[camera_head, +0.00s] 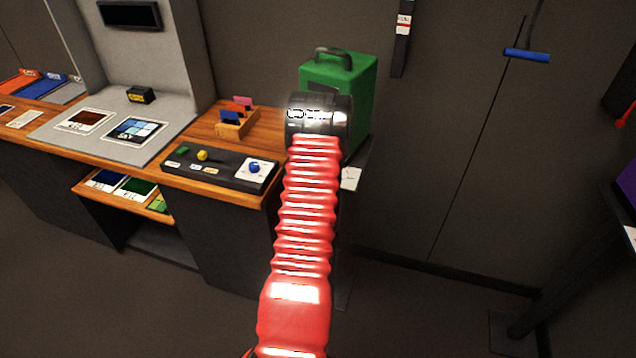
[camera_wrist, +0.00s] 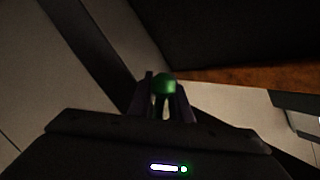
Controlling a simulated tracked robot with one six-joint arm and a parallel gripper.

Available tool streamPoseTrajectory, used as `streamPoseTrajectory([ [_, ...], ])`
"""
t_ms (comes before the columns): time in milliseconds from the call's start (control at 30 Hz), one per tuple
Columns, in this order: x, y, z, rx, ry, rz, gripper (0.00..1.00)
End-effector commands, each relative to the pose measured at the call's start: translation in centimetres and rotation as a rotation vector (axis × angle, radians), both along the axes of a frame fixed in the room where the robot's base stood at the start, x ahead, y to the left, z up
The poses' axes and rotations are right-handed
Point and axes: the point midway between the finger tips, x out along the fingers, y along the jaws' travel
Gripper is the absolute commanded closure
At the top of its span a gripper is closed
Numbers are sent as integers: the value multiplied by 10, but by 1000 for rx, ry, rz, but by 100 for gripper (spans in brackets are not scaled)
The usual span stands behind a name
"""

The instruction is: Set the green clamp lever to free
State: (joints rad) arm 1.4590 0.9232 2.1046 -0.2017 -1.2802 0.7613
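In the wrist view a round green knob (camera_wrist: 165,83), which looks like the end of the green clamp lever, shows at the tips of my gripper (camera_wrist: 163,91). The two dark fingers stand apart with the knob between or just beyond them. I cannot tell whether they press on it. The rest of the lever and its setting are hidden. In the head view my red arm and its silver wrist end cover the gripper and the lever, near the right end of the wooden bench (camera_head: 262,122).
A green box (camera_head: 362,80) with a handle stands behind my wrist. A black panel (camera_head: 215,166) with a blue trackball (camera_head: 254,167) lies on the bench to the left. A white label (camera_head: 350,178) is right of my arm. The floor at right is partly clear.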

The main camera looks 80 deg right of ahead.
Motion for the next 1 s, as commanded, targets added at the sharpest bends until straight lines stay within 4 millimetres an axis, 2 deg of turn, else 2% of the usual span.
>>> streamPoseTrajectory([
  [133, -1, 0, 1, -1, 0, -1, 72],
  [533, -3, 6, 2, -1, -1, -4, 72],
  [667, -3, 17, 3, 0, 0, -3, 72],
  [1000, -6, 59, 11, -1, 0, 4, 72],
])
